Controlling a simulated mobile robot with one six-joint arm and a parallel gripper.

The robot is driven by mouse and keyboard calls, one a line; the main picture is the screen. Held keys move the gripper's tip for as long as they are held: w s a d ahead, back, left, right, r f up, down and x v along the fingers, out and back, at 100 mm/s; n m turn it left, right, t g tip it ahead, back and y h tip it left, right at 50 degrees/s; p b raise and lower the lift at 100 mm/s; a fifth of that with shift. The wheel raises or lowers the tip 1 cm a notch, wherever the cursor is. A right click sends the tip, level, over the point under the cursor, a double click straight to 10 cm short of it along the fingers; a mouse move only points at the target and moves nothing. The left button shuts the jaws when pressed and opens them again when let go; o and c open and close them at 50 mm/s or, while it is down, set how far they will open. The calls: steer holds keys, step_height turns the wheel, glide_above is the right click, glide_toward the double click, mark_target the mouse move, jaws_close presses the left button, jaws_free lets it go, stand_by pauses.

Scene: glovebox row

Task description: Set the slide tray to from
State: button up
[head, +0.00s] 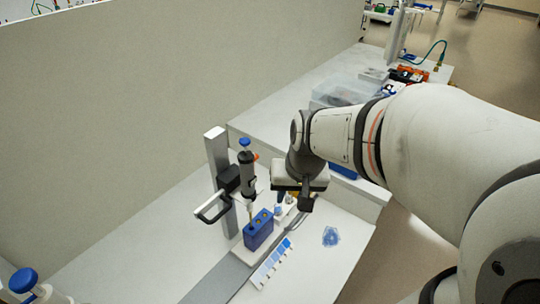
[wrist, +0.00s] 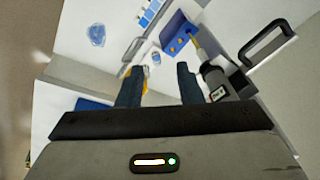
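A white slide tray (head: 241,256) lies on a grey rail strip (head: 212,286) on the bench. A blue block with holes (head: 259,231) stands on it, and the block also shows in the wrist view (wrist: 177,36). Small white and blue vials (head: 281,211) sit beside the block, partly hidden by my gripper. My gripper (head: 292,202) hangs over that end of the tray. In the wrist view its two dark fingers (wrist: 158,82) are apart, with nothing held between them. I cannot tell any marked tray position.
A pipette (head: 246,170) is clamped on an upright post (head: 217,168) with a black handle (head: 213,204) close left of my gripper. A blue-shaded card (head: 272,262) and a blue crumpled item (head: 331,236) lie in front. A clear bin (head: 341,93) stands behind.

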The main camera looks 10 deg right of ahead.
steer(key=w+d+f+m, duration=0.4)
steer(key=w+f, duration=0.4)
steer(key=f, duration=0.1)
steer(key=m+p, duration=0.2)
steer(key=m, duration=0.2)
glide_toward(301, 221)
steer(key=shift+g+y, duration=0.3)
steer(key=shift+g, duration=0.1)
steer(key=f, duration=0.2)
steer(key=w+f+b, duration=0.1)
steer(key=f, duration=0.2)
steer(key=w+f, duration=0.1)
steer(key=f, duration=0.1)
steer(key=shift+a+f+b, duration=0.3)
steer(key=shift+c, duration=0.4)
jaws_close()
